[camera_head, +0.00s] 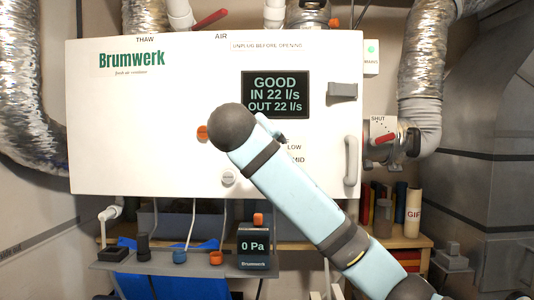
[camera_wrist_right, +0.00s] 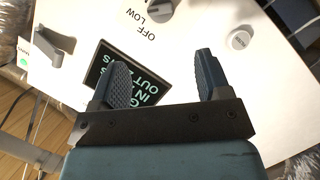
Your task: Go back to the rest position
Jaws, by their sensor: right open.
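My right arm comes in from the lower right of the head view and reaches up in front of the white Brumwerk unit (camera_head: 120,120). Its gripper is mostly hidden behind the arm there. In the right wrist view my right gripper (camera_wrist_right: 163,82) is open, its two dark ridged fingers wide apart with nothing between them. The unit's white front (camera_wrist_right: 215,25) lies beyond the fingers. My left gripper is not in view.
The unit carries a display (camera_head: 276,95) reading GOOD, an orange knob (camera_head: 202,133), a pale knob (camera_head: 228,178), a grey latch (camera_head: 342,91) and a handle (camera_head: 350,160). Below, a shelf (camera_head: 180,266) holds a 0 Pa gauge (camera_head: 253,247). Foil ducts (camera_head: 420,70) flank the unit.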

